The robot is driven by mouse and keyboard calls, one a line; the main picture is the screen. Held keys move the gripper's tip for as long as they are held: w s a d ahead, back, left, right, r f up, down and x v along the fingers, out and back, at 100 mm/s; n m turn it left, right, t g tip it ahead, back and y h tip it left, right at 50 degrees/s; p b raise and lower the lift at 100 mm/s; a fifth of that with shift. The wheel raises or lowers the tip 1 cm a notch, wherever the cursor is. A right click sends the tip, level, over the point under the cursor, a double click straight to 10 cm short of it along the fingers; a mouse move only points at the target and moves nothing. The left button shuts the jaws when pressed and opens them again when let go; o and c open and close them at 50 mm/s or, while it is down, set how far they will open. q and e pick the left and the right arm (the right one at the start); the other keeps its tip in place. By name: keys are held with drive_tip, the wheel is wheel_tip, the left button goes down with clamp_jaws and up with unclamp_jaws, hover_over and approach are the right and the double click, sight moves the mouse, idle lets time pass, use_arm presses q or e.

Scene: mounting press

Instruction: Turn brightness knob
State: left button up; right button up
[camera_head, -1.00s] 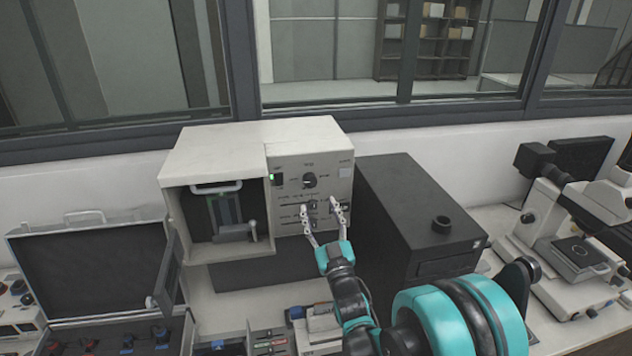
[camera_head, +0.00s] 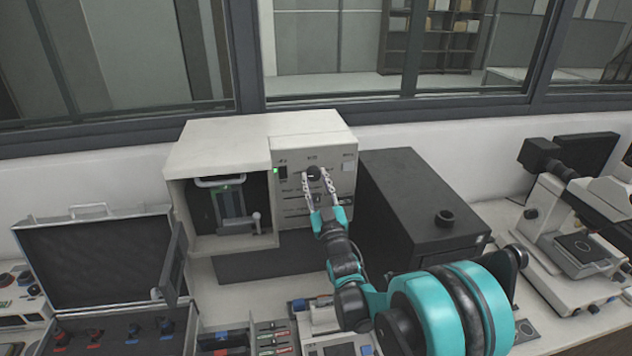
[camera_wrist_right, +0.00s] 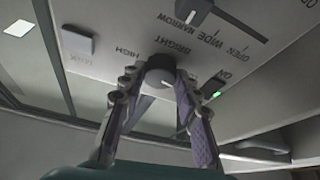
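The brightness knob (camera_head: 313,172) is a round dark knob on the upper front panel of the pale press box (camera_head: 318,148). In the right wrist view the knob (camera_wrist_right: 160,72) sits under the label "BRIGHT". My right gripper (camera_head: 315,175) is at the panel with one finger on each side of the knob. In the right wrist view its fingertips (camera_wrist_right: 158,82) close in on the knob and appear to touch it; the exact contact on the left side is hard to see. My left gripper is not in view.
Sliders and a small green light (camera_head: 275,170) are on the panel close to the knob. A black box (camera_head: 415,190) stands right of the press, a microscope (camera_head: 570,215) farther right. An open case (camera_head: 95,260) lies at left.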

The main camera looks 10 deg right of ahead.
drive_tip(key=shift+c, duration=1)
drive_tip(key=shift+m, duration=0.4)
drive_tip(key=m+h, duration=0.1)
drive_tip(key=m, duration=0.1)
drive_tip(key=m+h+b, duration=0.1)
drive_tip(key=m, duration=0.2)
drive_tip(key=shift+a+h, duration=0.2)
drive_tip(key=shift+h, duration=0.2)
drive_tip(key=m+h, duration=0.2)
drive_tip(key=m, duration=0.2)
drive_tip(key=shift+a+b, duration=0.1)
drive_tip(key=shift+b, duration=0.2)
drive_tip(key=m+g+h, duration=0.1)
drive_tip(key=m+h, duration=0.1)
drive_tip(key=m, duration=0.1)
drive_tip(key=shift+a+r+m, duration=0.1)
drive_tip(key=shift+m, duration=0.3)
drive_tip(key=m+g+h, duration=0.1)
drive_tip(key=m, duration=0.2)
drive_tip(key=shift+r+p, duration=0.1)
drive_tip(key=shift+p, duration=0.3)
drive_tip(key=shift+m+g+h+p, duration=0.25)
drive_tip(key=shift+m+g, duration=0.25)
drive_tip(key=shift+m, duration=0.7)
drive_tip(key=shift+m+g+h+p, duration=0.15)
drive_tip(key=shift+m+g+p, duration=0.25)
drive_tip(key=shift+m, duration=0.8)
